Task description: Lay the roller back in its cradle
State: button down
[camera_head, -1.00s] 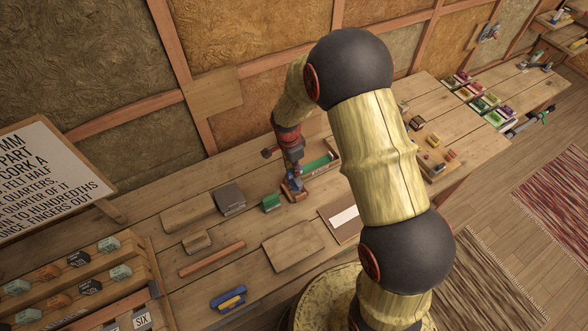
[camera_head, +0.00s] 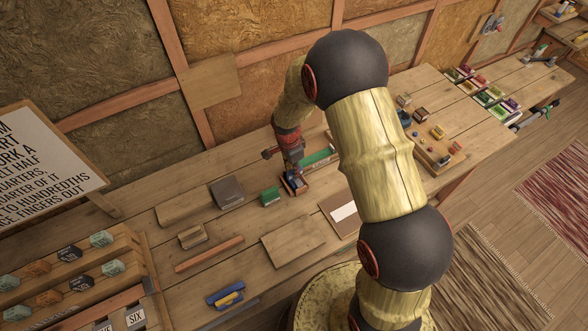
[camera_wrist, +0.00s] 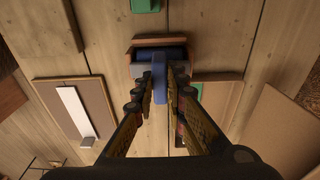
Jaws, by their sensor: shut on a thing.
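My gripper (camera_wrist: 159,88) is shut on a blue piece (camera_wrist: 158,72), which I take to be the roller or its handle. The blue piece stands between the fingertips in the wrist view. Its far end reaches to a small brown wooden holder (camera_wrist: 160,41) with a dark blue-grey inside, probably the cradle. Whether the roller rests in it or hangs just above, I cannot tell. In the head view my gripper (camera_head: 292,170) points down over the same small wooden holder (camera_head: 303,190). The fingers and arm hide part of it.
A green block (camera_head: 270,196) and a dark grey block (camera_head: 227,193) stand left of the holder. A long green-lined tray (camera_head: 320,158) lies close behind. A board with a white strip (camera_head: 343,215) lies to the right. A blue-and-yellow item (camera_head: 228,295) is at the front.

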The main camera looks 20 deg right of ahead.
jog(key=c, duration=1.8)
grip_release()
jog(key=shift+c, duration=0.2)
jog(key=shift+o, duration=0.5)
notch_tip(320, 180, up, 12)
jog(key=a, duration=0.1)
jog(key=s+r+n+t+b, duration=0.1)
jog(key=s+r+n+b, duration=0.3)
jog(key=s, duration=0.4)
jog(key=s+r+n+t+b, duration=0.2)
jog(key=s+r+n+b, duration=0.2)
jog(key=s, duration=0.5)
jog(key=s+d+r+n+t+y+b, duration=0.1)
jog(key=s+r+n+t+b, duration=0.1)
jog(key=s+r+n+b, duration=0.2)
jog(key=s+r+n, duration=0.1)
jog(key=s+n, duration=0.2)
jog(key=s, duration=0.1)
jog(key=shift+s+n, duration=0.3)
jog(key=shift+n, duration=0.1)
